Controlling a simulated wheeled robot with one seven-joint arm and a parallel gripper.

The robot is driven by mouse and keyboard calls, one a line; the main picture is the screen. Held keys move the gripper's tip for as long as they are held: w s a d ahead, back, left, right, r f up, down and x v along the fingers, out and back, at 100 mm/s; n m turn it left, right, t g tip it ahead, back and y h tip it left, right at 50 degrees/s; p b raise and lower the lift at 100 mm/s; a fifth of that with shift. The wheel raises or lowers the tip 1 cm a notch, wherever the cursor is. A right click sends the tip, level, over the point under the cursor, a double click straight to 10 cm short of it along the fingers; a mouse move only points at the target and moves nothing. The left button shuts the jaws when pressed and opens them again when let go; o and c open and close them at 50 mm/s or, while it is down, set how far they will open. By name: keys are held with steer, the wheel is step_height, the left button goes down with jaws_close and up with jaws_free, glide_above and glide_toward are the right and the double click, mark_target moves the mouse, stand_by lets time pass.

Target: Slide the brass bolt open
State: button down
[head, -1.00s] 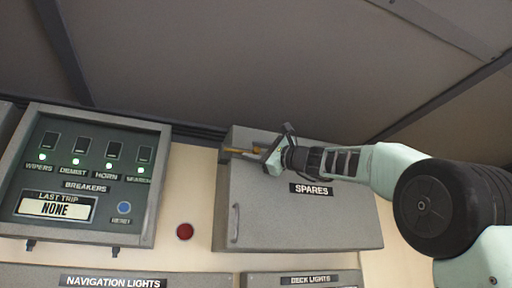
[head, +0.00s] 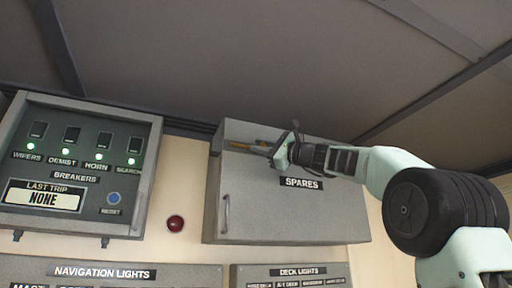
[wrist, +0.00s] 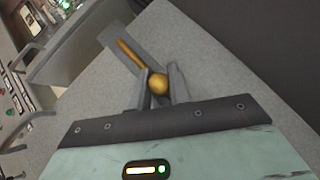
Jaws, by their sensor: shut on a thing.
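The brass bolt (head: 243,146) lies along the upper left of the front of the grey SPARES cabinet (head: 250,218). In the wrist view its bar (wrist: 130,52) runs up and left on a grey plate, and its round knob (wrist: 158,85) sits between my fingers. My gripper (head: 273,152) is shut on the knob, with a finger on each side of it in the wrist view (wrist: 160,88). In the head view my gripper hides the knob and the bolt's right end.
A vertical handle (head: 226,214) is on the cabinet's left side. A breaker panel (head: 75,165) hangs to the left, with a red button (head: 175,223) between. Light panels are below, and the dark ceiling (head: 250,60) is close above the cabinet.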

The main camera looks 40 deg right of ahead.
steer(key=shift+d, duration=0.15)
steer(key=c, duration=1.3)
jaws_free()
steer(key=shift+d, duration=0.1)
steer(key=shift+s+d+f+b, duration=0.15)
steer(key=shift+s+f+b, duration=0.25)
steer(key=shift+b, duration=0.2)
steer(key=b+v, duration=1)
steer(key=v, duration=0.6)
steer(key=shift+s, duration=0.2)
